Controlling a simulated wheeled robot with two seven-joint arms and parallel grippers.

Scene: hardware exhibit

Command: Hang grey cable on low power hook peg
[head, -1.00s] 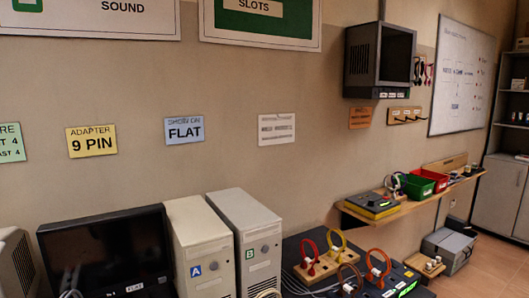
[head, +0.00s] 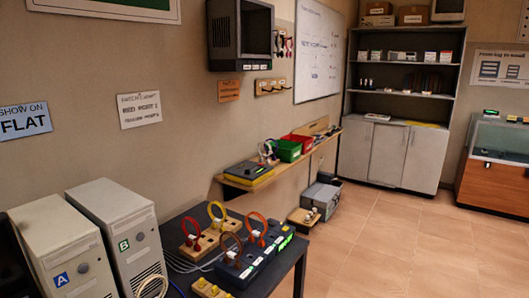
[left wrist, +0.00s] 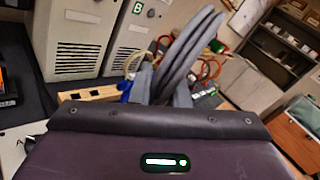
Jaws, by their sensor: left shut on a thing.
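In the left wrist view my left gripper (left wrist: 163,88) is shut on the grey cable (left wrist: 192,50), a bundle of thick loops that rises tilted to the right above the fingers. The grey cable and both grippers are out of the head view. A wooden peg rail (head: 270,87) is on the far wall, below the dark boxy monitor and right of a small orange sign (head: 229,90). Its peg labels are too small to read. Several coloured cables (head: 283,45) hang on the wall above the rail. My right gripper is in neither view.
Two computer towers, A (head: 65,250) and B (head: 118,233), and a dark table (head: 291,262) with cable-loop boards are close in front. A wall shelf (head: 262,180) with bins (head: 288,151) juts out below the rail. Open tiled floor (head: 380,240) lies to the right.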

